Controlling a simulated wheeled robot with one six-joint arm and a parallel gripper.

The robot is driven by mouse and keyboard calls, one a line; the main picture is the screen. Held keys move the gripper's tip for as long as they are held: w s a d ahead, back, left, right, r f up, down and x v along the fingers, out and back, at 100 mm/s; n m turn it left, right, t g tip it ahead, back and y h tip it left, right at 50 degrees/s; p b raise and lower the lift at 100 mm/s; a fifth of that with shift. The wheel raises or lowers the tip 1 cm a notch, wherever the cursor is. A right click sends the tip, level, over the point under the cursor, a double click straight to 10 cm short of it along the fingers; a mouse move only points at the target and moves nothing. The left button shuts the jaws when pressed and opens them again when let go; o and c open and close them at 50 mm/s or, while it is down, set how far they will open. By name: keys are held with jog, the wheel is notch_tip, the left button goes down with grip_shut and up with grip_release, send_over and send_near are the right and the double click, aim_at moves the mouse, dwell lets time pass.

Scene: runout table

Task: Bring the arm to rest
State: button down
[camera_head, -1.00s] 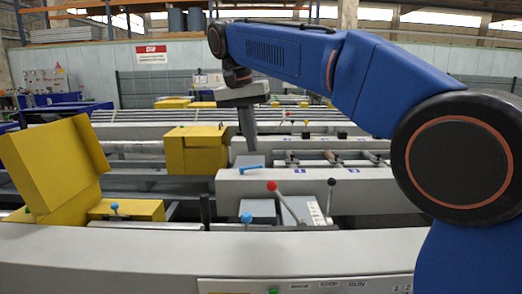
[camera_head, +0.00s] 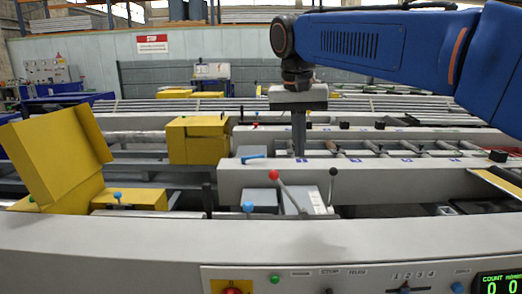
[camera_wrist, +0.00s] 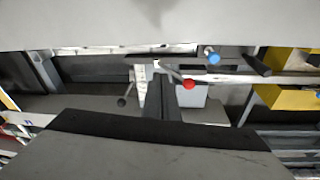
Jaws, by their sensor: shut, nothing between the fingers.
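My blue arm enters from the right in the head view, with its wrist hanging down over the machine. My gripper (camera_head: 299,155) points downward above the grey beam of the runout table (camera_head: 350,180), behind the two levers. The fingers are together and hold nothing. In the wrist view the dark fingers (camera_wrist: 162,98) also show, in line with the area between the red-knobbed lever (camera_wrist: 189,84) and the black-knobbed lever. Whether the fingertips touch the beam cannot be told.
The red-knobbed lever (camera_head: 273,175) and black-knobbed lever (camera_head: 333,172) stand in front of my gripper. Yellow boxes (camera_head: 198,140) stand to the left. A control panel with a count display (camera_head: 497,284) is at the front right. A roller track (camera_head: 400,147) runs behind.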

jog(key=s+d+f+n+t+y, duration=0.1)
jog(key=s+d+f, duration=1)
jog(key=s+d, duration=0.25)
jog(key=s+d+f+t, duration=0.1)
jog(key=s+d+f, duration=0.2)
jog(key=s+f, duration=0.2)
jog(key=s+d+f+n+t, duration=0.1)
jog(key=s+d+f, duration=0.2)
jog(key=s+f, duration=0.3)
notch_tip(320, 180, down, 5)
jog(key=shift+r, duration=0.15)
